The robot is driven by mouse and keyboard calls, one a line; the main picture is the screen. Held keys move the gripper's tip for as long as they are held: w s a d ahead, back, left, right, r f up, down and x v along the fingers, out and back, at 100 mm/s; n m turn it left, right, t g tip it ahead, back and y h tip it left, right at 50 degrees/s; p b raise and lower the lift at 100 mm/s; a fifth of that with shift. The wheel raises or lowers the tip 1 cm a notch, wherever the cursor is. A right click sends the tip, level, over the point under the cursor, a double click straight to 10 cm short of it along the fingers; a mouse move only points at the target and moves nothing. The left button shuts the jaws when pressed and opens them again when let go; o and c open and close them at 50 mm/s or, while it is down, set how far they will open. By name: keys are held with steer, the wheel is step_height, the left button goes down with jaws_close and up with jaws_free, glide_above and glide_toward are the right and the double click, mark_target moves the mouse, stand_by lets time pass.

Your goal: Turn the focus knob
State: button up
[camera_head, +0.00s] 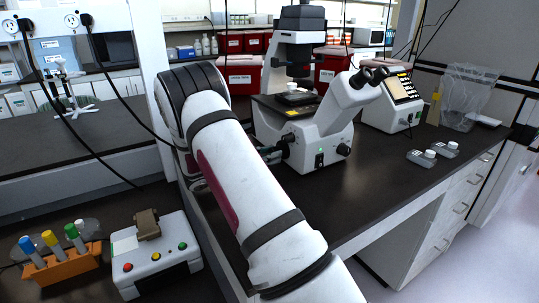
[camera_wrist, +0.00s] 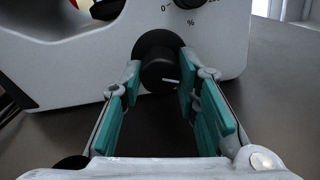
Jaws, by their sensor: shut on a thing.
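The focus knob (camera_wrist: 160,74) is a black round knob with a white mark, low on the pale microscope body in the wrist view. My gripper (camera_wrist: 161,70) has its teal-padded fingers on the left and right sides of the knob, shut on it. The microscope (camera_head: 318,138) is white with a black stage and eyepieces and stands on the dark bench in the head view. There my gripper (camera_head: 270,153) is small beside the microscope's left side, mostly hidden by my arm, and the gripped knob cannot be made out.
A smaller dial (camera_wrist: 188,3) with a percent scale sits above the knob. A device with a screen (camera_head: 398,98) stands right of the microscope. Two small flasks (camera_head: 420,156) lie on the bench's right part. Red bins (camera_head: 240,74) stand behind. An orange tube rack (camera_head: 62,266) is at lower left.

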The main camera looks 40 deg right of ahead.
steer(key=n, duration=0.9)
steer(key=shift+n, duration=0.4)
steer(key=n, duration=0.4)
steer(key=shift+p, duration=0.4)
steer(key=n, duration=0.4)
steer(key=shift+n, duration=0.3)
steer(key=o, duration=1.2)
